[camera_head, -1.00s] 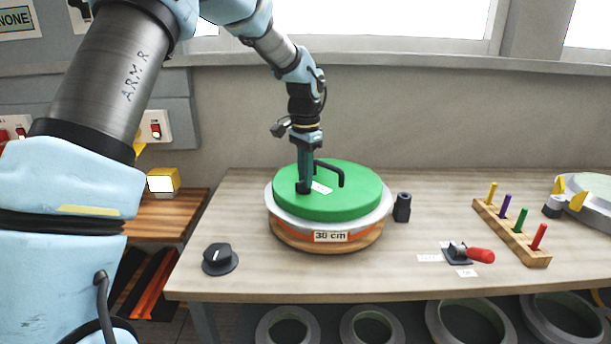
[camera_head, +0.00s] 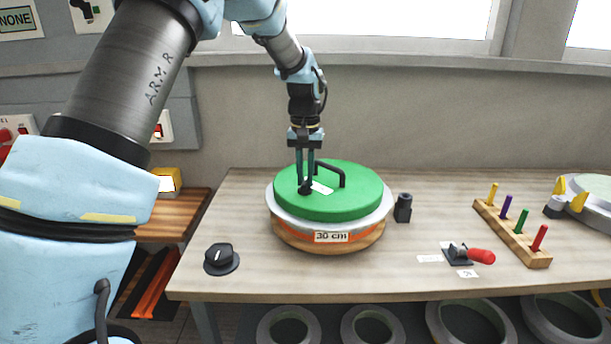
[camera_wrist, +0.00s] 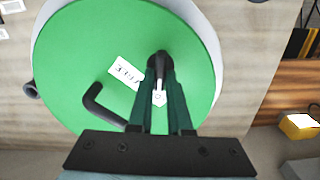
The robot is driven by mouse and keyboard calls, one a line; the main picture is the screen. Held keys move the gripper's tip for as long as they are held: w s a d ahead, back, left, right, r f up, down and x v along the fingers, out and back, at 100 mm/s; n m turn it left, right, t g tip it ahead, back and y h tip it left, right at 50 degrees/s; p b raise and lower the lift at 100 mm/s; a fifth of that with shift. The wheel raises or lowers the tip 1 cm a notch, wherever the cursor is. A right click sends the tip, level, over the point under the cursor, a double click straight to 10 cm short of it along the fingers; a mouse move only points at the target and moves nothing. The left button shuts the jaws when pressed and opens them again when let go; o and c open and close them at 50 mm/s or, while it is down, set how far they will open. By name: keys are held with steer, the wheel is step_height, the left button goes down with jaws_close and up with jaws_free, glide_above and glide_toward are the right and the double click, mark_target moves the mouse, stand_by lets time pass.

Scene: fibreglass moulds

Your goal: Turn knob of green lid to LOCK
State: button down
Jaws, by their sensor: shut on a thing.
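The green lid (camera_head: 345,200) lies on a round mould labelled 30 cm (camera_head: 331,237) on the table. It also shows in the wrist view (camera_wrist: 75,60). A small dark knob (camera_wrist: 158,58) stands on the lid, beside a white label (camera_wrist: 125,72); the label's print is too small to read surely. My gripper (camera_head: 305,188) points down at the lid and is shut on the knob, its fingers (camera_wrist: 157,75) hiding part of it. A white mark shows between the fingers. A black bent handle (camera_head: 330,170) rises from the lid next to my gripper.
A black dial (camera_head: 221,258) sits at the table's front left. A dark cylinder (camera_head: 403,208) stands close to the lid's right. A red-handled clamp (camera_head: 470,254) and a wooden peg rack (camera_head: 512,233) are further right. The table's front middle is clear.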

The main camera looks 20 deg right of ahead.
mark_target(305, 180)
steer(key=shift+n, duration=0.3)
steer(key=c, duration=0.8)
jaws_free()
steer(key=shift+c, duration=0.2)
step_height(305, 180, up, 11)
steer(key=b, duration=0.2)
